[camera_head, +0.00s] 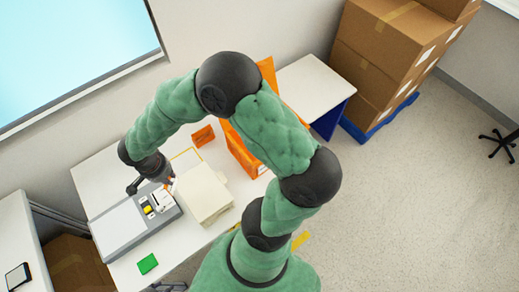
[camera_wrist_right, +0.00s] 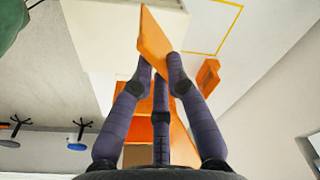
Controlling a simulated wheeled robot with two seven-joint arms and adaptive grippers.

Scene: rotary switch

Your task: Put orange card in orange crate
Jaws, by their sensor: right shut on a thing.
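The orange card (camera_wrist_right: 155,40) is held between the fingertips of my right gripper (camera_wrist_right: 159,66), seen in the right wrist view. It sticks out tilted past the fingers. In the head view my right gripper (camera_head: 160,178) is above the table beside a grey switch box, and the card is mostly hidden there. The orange crate (camera_head: 238,150) stands on the table to the right, partly behind my arm. It also appears in the wrist view (camera_wrist_right: 138,130), behind the fingers. My left gripper does not show.
The grey switch box (camera_head: 128,232) has a yellow part on top. A cream box (camera_head: 205,192) stands between it and the crate. A small orange block (camera_head: 203,136) is at the back. A green card (camera_head: 148,263) lies near the front edge. Cardboard boxes (camera_head: 385,55) are stacked far right.

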